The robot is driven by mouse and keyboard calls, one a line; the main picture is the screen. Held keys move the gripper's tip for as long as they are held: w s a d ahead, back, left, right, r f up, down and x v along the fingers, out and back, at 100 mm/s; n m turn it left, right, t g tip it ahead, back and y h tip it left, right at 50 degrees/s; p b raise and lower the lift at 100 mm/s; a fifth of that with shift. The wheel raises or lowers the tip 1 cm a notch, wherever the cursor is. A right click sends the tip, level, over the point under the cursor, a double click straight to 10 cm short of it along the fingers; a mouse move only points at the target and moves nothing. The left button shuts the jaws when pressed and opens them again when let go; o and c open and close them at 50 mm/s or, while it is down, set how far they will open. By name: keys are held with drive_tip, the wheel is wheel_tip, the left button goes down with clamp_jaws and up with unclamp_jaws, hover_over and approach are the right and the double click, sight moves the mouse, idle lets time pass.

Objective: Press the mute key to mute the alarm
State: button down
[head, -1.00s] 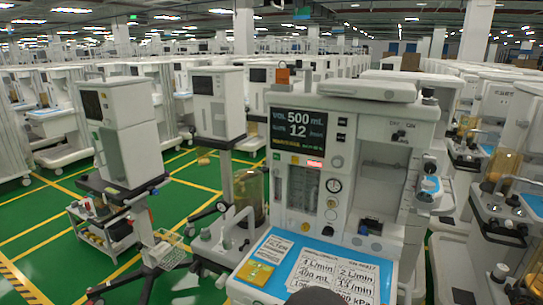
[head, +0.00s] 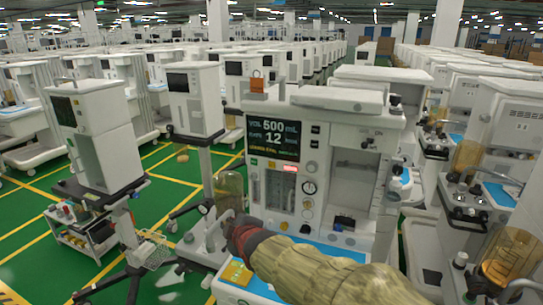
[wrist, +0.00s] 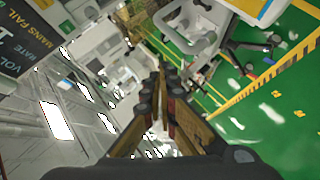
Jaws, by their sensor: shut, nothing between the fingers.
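The white anaesthesia machine (head: 345,140) stands in front of me, its dark screen (head: 273,138) showing "VOL 500 mL" and "RATE 12" with a yellow line below. A red lit label (head: 290,168) is under the screen. Small dark keys (head: 314,130) sit right of the screen; I cannot read which is the mute key. My gripper (head: 232,228) is low and left of the front panel, below the screen, apart from the keys. In the wrist view my gripper (wrist: 161,75) is shut and empty, and part of the screen (wrist: 20,45) shows at upper left.
A blue work surface (head: 340,252) with a yellow pad (head: 237,273) lies below the panel, partly hidden by my arm. A clear canister (head: 229,190) stands at its left. An orange block (head: 257,83) sits on top. Other carts crowd both sides; green floor shows at left.

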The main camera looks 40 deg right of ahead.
sight(272, 165)
drive_tip(key=w+d+r+n+t+h+p, duration=0.1)
drive_tip(key=w+d+r+n+t+p, duration=0.1)
drive_tip(key=d+n, duration=0.4)
drive_tip(key=w+d+r+n+t+h+p, duration=0.1)
drive_tip(key=w+d+r+n+t+p, duration=0.1)
drive_tip(key=w+d+n+t+p, duration=0.2)
drive_tip(key=shift+w+d+n+t+h+p, duration=0.25)
drive_tip(key=shift+d+n+t+p, duration=0.45)
drive_tip(key=shift+d+n+p, duration=0.7)
drive_tip(key=shift+s+d+r+m, duration=0.1)
drive_tip(key=shift+d+m, duration=0.25)
drive_tip(key=shift+m, duration=0.05)
drive_tip(key=shift+w+d+b, duration=0.3)
drive_tip(key=shift+w+d, duration=0.45)
drive_tip(key=shift+d, duration=0.5)
drive_tip(key=shift+w+d+b, duration=0.25)
drive_tip(key=shift+w+d, duration=0.5)
drive_tip(key=shift+d, duration=0.45)
drive_tip(key=shift+w+d+b, duration=0.3)
drive_tip(key=shift+w+d, duration=0.45)
drive_tip(key=shift+d, duration=0.5)
drive_tip(key=shift+w+d+b, duration=0.1)
drive_tip(key=shift+d+b, duration=0.1)
drive_tip(key=shift+b, duration=0.3)
drive_tip(key=shift+w+d, duration=0.1)
drive_tip(key=shift+d, duration=0.1)
